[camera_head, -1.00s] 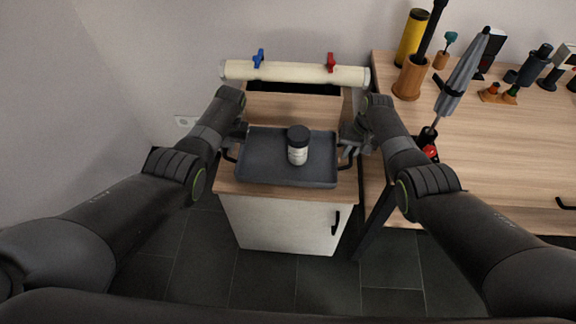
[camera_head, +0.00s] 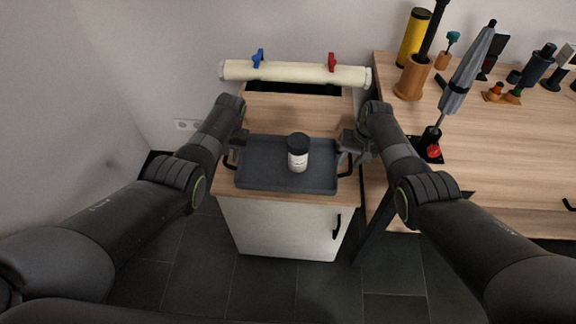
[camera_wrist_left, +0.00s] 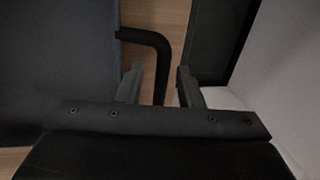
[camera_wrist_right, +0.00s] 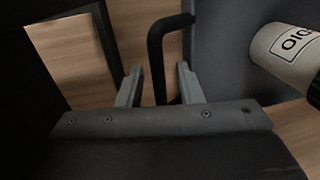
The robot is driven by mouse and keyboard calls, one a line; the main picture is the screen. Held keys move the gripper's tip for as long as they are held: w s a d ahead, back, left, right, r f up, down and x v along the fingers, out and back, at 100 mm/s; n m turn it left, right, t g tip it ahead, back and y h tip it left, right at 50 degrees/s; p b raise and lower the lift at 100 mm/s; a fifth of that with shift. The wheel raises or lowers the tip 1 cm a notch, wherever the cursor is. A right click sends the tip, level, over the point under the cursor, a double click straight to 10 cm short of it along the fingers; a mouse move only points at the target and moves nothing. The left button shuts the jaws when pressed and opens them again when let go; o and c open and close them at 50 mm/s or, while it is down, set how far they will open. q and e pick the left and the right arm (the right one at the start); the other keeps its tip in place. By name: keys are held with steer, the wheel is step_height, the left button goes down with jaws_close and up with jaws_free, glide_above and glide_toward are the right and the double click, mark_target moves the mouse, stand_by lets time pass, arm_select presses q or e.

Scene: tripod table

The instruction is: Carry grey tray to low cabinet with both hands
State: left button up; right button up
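The grey tray (camera_head: 255,178) rests on the wooden top of the low cabinet (camera_head: 280,225). A white jar with a dark lid (camera_head: 298,155) stands upright on the tray; part of it shows in the right wrist view (camera_wrist_right: 285,52). My left gripper (camera_wrist_left: 158,85) is open, with the tray's black left handle (camera_wrist_left: 160,55) between its fingers and gaps visible. My right gripper (camera_wrist_right: 160,85) is open around the black right handle (camera_wrist_right: 155,55), also with gaps. In the head view the left gripper is partly hidden behind its arm.
A cream pipe with blue and red valves (camera_head: 295,73) runs behind the cabinet. A wooden table (camera_head: 480,150) stands close on the right, with an umbrella (camera_head: 467,75), a yellow cylinder (camera_head: 413,38) and other items.

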arm_select(q)
steer(key=shift+r, duration=0.1)
arm_select(e)
steer(key=shift+r, duration=0.15)
arm_select(q)
steer(key=v, duration=1.1)
steer(key=shift+r, duration=0.35)
arm_select(e)
step_height(320, 180, up, 12)
steer(key=d, duration=0.2)
steer(key=shift+f, duration=0.2)
arm_select(q)
steer(key=shift+d, duration=0.1)
arm_select(e)
steer(key=shift+d, duration=0.1)
